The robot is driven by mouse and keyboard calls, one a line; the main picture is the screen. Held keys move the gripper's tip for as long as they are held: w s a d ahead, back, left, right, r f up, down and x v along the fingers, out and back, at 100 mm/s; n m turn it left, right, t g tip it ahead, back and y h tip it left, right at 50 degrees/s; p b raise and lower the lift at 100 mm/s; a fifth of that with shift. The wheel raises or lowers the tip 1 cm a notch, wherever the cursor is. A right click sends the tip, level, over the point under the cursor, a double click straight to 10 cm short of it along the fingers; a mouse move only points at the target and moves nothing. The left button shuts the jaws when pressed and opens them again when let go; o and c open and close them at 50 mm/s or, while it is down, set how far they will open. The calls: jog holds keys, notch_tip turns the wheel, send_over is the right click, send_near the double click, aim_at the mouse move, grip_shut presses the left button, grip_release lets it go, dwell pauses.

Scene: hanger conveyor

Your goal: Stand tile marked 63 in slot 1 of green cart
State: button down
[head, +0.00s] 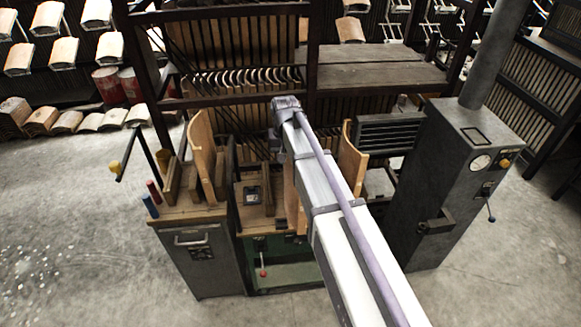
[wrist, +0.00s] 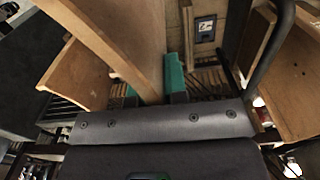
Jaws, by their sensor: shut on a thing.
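My gripper (wrist: 153,88) is shut on a wooden tile (wrist: 140,45), with a green finger pad on each side of it. The tile runs up and out of the top of the wrist view. No number can be read on it. In the head view my arm hides the gripper, and part of a wooden tile (head: 291,190) shows beside the arm. A green-painted lower bay (head: 290,274) shows below the bench. I cannot tell whether it belongs to the green cart, and no slot marked 1 can be made out.
Curved wooden pieces stand left (head: 203,150) and right (head: 352,158) of the arm. A grey cabinet (head: 200,262) stands at left, and a grey machine column (head: 455,170) with a gauge at right. A dark rack (head: 235,105) stands behind. Open floor (head: 80,220) lies at left.

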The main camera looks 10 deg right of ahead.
jog(key=w+r+p, duration=0.1)
jog(key=w, duration=0.8)
jog(key=w+a+r+p, duration=0.1)
jog(key=w, duration=0.9)
jog(key=shift+w+a+r, duration=0.15)
jog(key=shift+a+r, duration=0.1)
jog(key=shift+r, duration=0.05)
jog(key=shift+f, duration=0.1)
notch_tip(320, 180, down, 15)
jog(key=b, duration=1.5)
jog(key=c, duration=1.1)
grip_release()
